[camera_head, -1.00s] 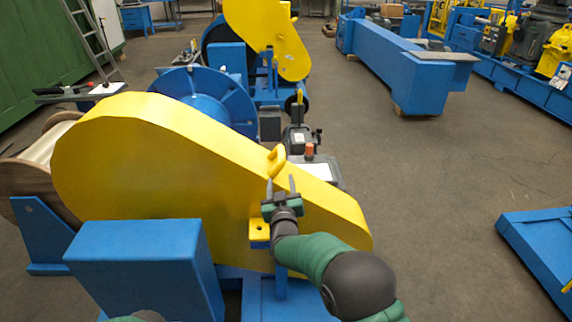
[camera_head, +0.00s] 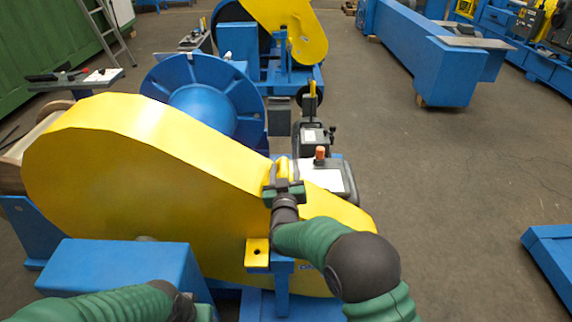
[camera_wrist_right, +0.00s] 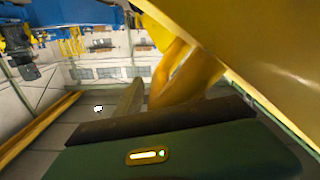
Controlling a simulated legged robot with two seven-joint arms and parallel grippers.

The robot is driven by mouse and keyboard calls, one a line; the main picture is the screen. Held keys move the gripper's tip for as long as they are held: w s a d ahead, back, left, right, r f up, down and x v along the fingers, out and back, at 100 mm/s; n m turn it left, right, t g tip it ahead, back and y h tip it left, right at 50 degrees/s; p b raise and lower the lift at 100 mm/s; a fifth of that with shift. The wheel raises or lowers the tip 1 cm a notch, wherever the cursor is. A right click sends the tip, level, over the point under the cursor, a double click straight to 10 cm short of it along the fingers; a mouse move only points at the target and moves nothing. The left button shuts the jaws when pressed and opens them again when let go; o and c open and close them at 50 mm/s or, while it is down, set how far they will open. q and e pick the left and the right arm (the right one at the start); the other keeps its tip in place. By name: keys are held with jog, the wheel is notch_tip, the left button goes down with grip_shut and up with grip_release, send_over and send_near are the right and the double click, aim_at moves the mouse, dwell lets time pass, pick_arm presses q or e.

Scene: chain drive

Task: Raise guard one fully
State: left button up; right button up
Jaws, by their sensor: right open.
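The large yellow guard (camera_head: 130,170) nearest me stands in a lowered, sloping position over the blue base; I cannot read a number on it. Its yellow loop handle (camera_head: 283,166) is on the upper edge near the right end. My right gripper (camera_head: 283,176) is at the handle with open jaws, a finger to each side of it. In the right wrist view the handle (camera_wrist_right: 187,75) rises just beyond the gripper, beside the guard face (camera_wrist_right: 255,50). My left arm enters at the bottom left; its fingertips are not visible.
A blue box (camera_head: 120,265) stands before the guard. A blue reel (camera_head: 205,100) and a second yellow guard (camera_head: 290,28) are behind. Open floor (camera_head: 440,180) lies to the right.

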jog(key=shift+s+d+r, duration=0.1)
jog(key=shift+s+r, duration=0.1)
jog(key=shift+c, duration=0.4)
jog(key=shift+w+f, duration=0.15)
jog(key=shift+f, duration=0.05)
grip_shut()
dwell(0.5)
